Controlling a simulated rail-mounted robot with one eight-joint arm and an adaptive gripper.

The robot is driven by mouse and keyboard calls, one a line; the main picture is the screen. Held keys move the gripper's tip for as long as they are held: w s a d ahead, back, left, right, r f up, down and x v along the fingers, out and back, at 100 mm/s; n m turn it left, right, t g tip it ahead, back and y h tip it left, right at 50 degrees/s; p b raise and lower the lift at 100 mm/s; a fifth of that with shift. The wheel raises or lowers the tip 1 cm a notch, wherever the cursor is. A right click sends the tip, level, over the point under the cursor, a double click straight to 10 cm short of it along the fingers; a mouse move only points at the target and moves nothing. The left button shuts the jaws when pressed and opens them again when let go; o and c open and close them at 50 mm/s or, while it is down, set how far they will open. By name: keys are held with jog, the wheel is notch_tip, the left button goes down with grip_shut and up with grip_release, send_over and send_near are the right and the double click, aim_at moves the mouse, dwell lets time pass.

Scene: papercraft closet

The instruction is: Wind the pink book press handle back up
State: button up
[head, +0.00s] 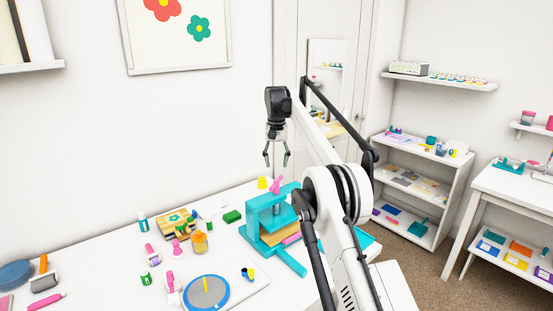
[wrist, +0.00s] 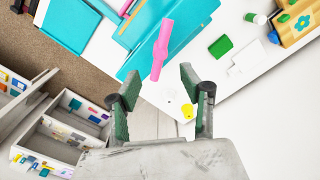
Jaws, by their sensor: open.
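The teal book press (head: 266,220) stands on the white table in the head view. Its pink handle (head: 276,185) sits on top of the frame. In the wrist view the pink handle (wrist: 161,48) shows as a long bar above the teal press (wrist: 172,18), beyond my fingertips. My gripper (head: 277,155) is open and empty, pointing down, above the press and apart from the handle. In the wrist view its two green-padded fingers (wrist: 157,85) are spread, with the handle ahead of the gap between them. A tan block lies in the press under its plate.
A small yellow piece (head: 263,183) shows beside the handle. A green block (head: 233,216), an orange jar (head: 199,242) and a turntable (head: 206,291) stand left of the press. Shelves (head: 423,180) stand at the right. The air around my gripper is clear.

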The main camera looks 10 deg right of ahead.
jog(key=shift+r, duration=0.75)
jog(key=s+r+t, duration=0.2)
jog(key=s+r, duration=0.7)
jog(key=r, duration=0.3)
jog(key=s+r+n+t, duration=0.15)
jog(key=s+r, duration=0.25)
jog(key=s, duration=1.1)
jog(key=s+f+t, duration=0.2)
jog(key=s+f, duration=0.2)
jog(key=s, duration=1.2)
jog(key=s+f+t, duration=0.1)
jog(key=s+f, duration=1.3)
jog(key=s, duration=0.3)
jog(key=shift+s+n+t+b, duration=0.15)
jog(key=shift+n+t+b, duration=0.2)
jog(key=shift+o, duration=0.2)
jog(key=shift+a, duration=0.1)
